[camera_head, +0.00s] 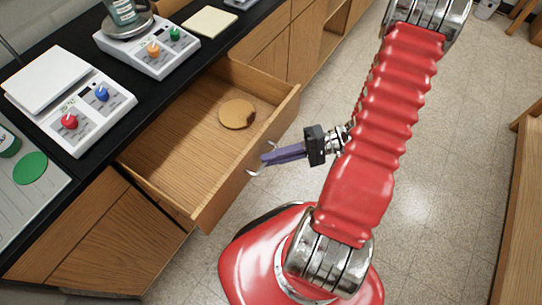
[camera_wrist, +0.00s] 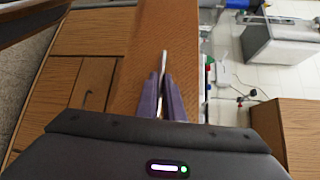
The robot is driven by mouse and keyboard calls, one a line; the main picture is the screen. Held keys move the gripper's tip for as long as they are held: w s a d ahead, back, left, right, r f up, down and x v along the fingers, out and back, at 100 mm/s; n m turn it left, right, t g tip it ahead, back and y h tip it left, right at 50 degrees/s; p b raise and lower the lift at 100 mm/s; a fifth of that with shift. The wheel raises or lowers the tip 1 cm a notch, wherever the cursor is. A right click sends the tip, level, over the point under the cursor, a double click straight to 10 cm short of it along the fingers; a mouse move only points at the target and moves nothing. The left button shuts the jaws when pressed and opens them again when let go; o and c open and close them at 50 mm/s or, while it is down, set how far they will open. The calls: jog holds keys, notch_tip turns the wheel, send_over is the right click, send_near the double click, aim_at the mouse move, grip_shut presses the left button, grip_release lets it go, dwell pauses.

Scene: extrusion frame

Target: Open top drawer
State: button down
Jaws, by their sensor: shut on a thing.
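The top drawer (camera_head: 160,160) is pulled well out from under the black counter in the head view. Its wooden front panel (camera_head: 222,198) faces my arm and also shows in the wrist view (camera_wrist: 150,35). My gripper (camera_head: 268,158), with purple fingers, is at the outer side of this front. It is shut on the drawer's metal handle (camera_head: 254,172), which shows between the fingertips in the wrist view (camera_wrist: 164,65). A round tan disc (camera_head: 237,114) lies inside the drawer.
The black counter (camera_head: 75,135) carries two scales, one with a red knob (camera_head: 69,121) and one with an orange knob (camera_head: 153,49), plus a pale pad (camera_head: 209,22). Floor (camera_head: 425,150) is clear at right. A wooden cabinet edge (camera_head: 523,210) stands far right.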

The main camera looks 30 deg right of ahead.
jog(key=shift+s+a+f, duration=0.1)
jog(key=c, duration=1.9)
grip_release()
jog(key=shift+d, duration=0.2)
jog(key=v, duration=1.3)
jog(key=shift+d, duration=0.25)
